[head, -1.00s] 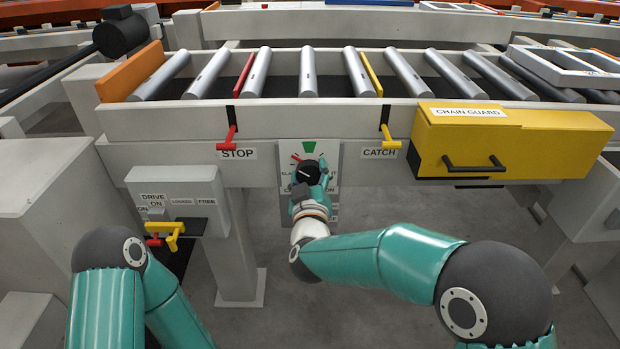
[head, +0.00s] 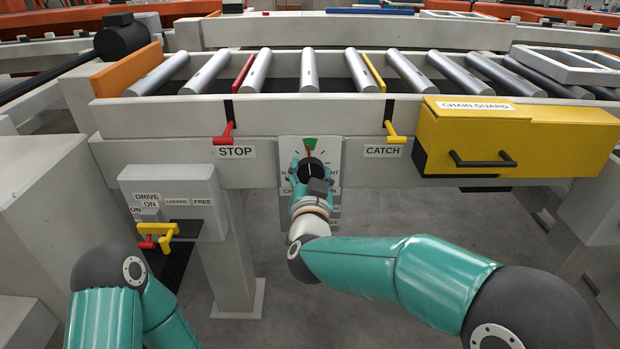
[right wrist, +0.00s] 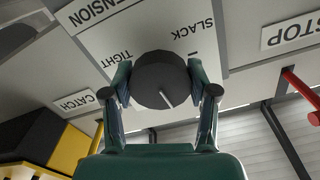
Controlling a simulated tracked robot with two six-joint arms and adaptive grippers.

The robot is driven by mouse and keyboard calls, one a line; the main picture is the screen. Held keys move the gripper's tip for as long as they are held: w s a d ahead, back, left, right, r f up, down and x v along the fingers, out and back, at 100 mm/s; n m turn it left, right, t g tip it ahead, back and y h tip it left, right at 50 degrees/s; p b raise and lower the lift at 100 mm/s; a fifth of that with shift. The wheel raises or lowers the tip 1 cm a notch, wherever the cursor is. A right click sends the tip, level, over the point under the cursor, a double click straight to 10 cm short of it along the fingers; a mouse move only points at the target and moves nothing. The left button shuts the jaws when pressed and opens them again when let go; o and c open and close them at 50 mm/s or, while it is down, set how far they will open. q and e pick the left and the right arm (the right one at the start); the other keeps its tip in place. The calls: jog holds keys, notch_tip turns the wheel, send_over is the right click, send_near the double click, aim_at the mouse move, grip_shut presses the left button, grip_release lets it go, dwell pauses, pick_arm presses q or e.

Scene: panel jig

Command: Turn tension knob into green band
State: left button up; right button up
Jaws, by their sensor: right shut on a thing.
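The black tension knob (head: 312,168) sits on a pale panel (head: 330,150) below the roller bed. A green band (head: 310,143) is above the knob, and a thin red needle (head: 308,151) points up at it. The knob's white line is close to upright in the head view. My right gripper (head: 311,172) is shut on the knob. In the right wrist view its two fingers (right wrist: 159,92) grip the knob (right wrist: 158,76) from both sides, between the words TIGHT and SLACK. My left gripper is out of view; only its arm shows at lower left.
A red STOP handle (head: 225,135) is left of the panel and a yellow CATCH handle (head: 394,135) right of it. The yellow chain guard (head: 560,138) juts out further right. A drive box (head: 180,200) with red and yellow levers is at lower left.

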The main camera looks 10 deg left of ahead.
jog(key=shift+a+f+m, duration=0.1)
jog(key=shift+f+m, duration=0.15)
jog(key=shift+m, duration=0.35)
jog(key=o, duration=1)
jog(key=shift+o, duration=0.9)
jog(key=shift+r, duration=0.15)
jog(key=shift+s, duration=0.1)
jog(key=s+d, duration=0.1)
jog(key=s, duration=1)
jog(key=shift+s+d, duration=0.3)
jog(key=shift+s, duration=0.05)
